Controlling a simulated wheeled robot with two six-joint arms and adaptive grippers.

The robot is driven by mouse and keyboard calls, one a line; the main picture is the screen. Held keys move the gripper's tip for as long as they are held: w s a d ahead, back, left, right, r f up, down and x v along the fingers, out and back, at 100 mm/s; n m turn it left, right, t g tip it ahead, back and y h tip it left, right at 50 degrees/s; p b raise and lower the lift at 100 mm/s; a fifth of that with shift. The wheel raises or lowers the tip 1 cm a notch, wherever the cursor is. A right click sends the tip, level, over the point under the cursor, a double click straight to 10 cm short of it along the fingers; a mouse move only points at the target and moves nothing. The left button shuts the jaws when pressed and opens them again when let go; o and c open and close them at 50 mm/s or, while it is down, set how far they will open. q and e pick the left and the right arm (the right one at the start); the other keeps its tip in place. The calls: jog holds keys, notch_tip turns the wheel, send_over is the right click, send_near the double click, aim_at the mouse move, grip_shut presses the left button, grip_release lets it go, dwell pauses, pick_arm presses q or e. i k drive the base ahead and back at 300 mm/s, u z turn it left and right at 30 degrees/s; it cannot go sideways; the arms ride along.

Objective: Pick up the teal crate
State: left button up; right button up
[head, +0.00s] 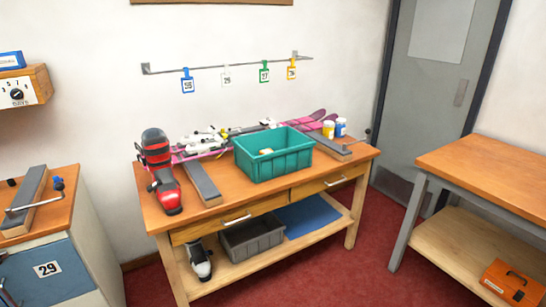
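The teal crate (275,165) sits upright on the wooden workbench (222,208), a little right of its middle and close to the front edge. A small pale yellowish item (266,151) shows inside it; the rest of its floor is hidden by the front wall. Neither of my grippers shows in the head view.
A red and black ski boot (160,170) and a grey-topped bar (202,184) are left of the crate. Skis (314,119) lie behind it. Another bar (328,145) and two small jars (335,128) are to its right. A grey bin (252,238) is on the lower shelf.

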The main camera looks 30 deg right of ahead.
aim_at(292, 149)
jog(key=z, duration=2.25)
jog(key=i, duration=3.2)
jog(key=u, duration=3.4)
